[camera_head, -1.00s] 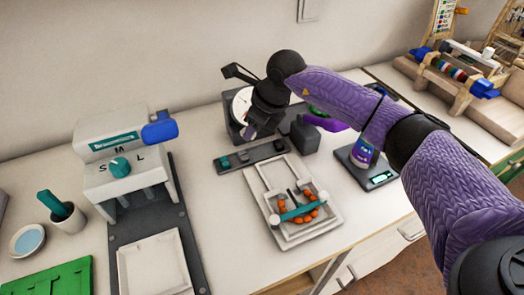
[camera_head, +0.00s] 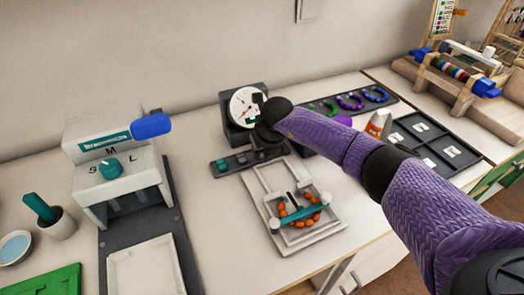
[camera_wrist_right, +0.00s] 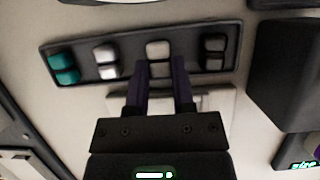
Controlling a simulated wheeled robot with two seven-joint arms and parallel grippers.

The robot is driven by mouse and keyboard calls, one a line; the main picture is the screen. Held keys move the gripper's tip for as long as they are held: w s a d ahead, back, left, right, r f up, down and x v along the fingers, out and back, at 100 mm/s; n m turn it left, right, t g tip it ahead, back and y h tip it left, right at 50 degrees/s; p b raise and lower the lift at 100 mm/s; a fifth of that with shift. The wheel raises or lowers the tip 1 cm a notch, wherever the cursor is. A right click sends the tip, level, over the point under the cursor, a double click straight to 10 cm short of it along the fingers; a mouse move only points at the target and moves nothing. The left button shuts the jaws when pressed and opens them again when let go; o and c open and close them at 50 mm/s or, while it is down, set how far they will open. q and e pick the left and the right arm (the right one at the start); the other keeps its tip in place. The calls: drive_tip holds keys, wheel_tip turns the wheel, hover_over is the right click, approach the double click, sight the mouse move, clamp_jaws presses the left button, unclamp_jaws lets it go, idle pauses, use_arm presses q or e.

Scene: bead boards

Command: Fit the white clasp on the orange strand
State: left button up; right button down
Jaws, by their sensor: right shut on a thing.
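The orange strand (camera_head: 283,222) is a curve of orange beads lying in a white tray (camera_head: 330,233), with a teal bar across it. A dark clasp holder (camera_head: 222,173) stands behind that tray. In the right wrist view the holder (camera_wrist_right: 84,78) carries teal, silver, white and black clasps in pairs. My right gripper (camera_wrist_right: 160,78) is over the holder, shut on the white clasp (camera_wrist_right: 159,50), which is still at its place there. In the head view my right wrist hides that end of the holder. My left gripper is not in view.
A dial gauge (camera_head: 243,105) stands just behind the holder. A sizing machine (camera_head: 115,160) is at left, near a cup (camera_head: 57,222). Bare table lies between machine and strand tray.

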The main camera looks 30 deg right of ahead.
drive_tip(key=shift+f, duration=0.1)
drive_tip(key=c, duration=0.5)
unclamp_jaws()
drive_tip(key=shift+c, duration=0.2)
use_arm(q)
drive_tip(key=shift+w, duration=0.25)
use_arm(e)
drive_tip(key=shift+o, duration=0.4)
use_arm(q)
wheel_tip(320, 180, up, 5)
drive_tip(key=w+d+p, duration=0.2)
drive_tip(key=p, duration=0.3)
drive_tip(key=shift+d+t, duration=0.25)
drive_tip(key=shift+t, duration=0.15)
use_arm(e)
drive_tip(key=v, duration=1.2)
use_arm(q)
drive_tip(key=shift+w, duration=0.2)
